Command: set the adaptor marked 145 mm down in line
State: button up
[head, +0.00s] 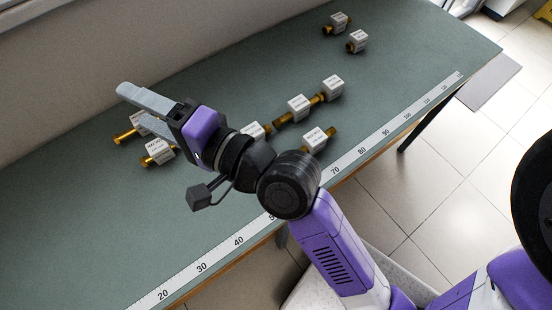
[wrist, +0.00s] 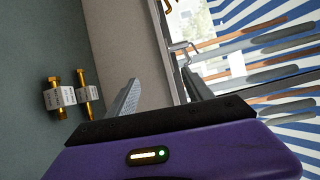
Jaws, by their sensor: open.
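Several brass adaptors with white label blocks lie on the green bench. Two are by my gripper, a front one (head: 158,152) and one partly behind my finger (head: 131,131). Others are in the middle, such as one (head: 298,107), one (head: 331,88) and one (head: 316,140); one more (head: 254,130) is partly hidden by my arm. Two lie at the far end (head: 337,22) (head: 357,41). The labels are too small to read, so I cannot tell which is 145 mm. My gripper (head: 140,108) is open and empty, above the bench's back left. Two adaptors (wrist: 60,97) (wrist: 86,93) show in the wrist view.
A white measuring scale (head: 202,268) with numbers runs along the bench's front edge. The green bench top (head: 90,225) is clear at the front left. A wall (head: 130,55) stands behind the bench. Several pipes (wrist: 270,68) on a striped wall show in the wrist view.

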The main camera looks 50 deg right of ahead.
jog(key=s+d+f+n+g+h, duration=0.35)
jog(key=s+f+n, duration=0.25)
jog(key=s+f, duration=0.9)
jog(key=s+d+n, duration=0.2)
jog(key=s+n, duration=0.3)
jog(key=s, duration=0.2)
jog(key=s+d+r+n, duration=0.1)
jog(key=s+d+n, duration=0.2)
jog(key=s+n, duration=0.2)
jog(key=shift+s+d, duration=0.25)
jog(key=shift+s, duration=0.9)
jog(key=shift+r, duration=0.1)
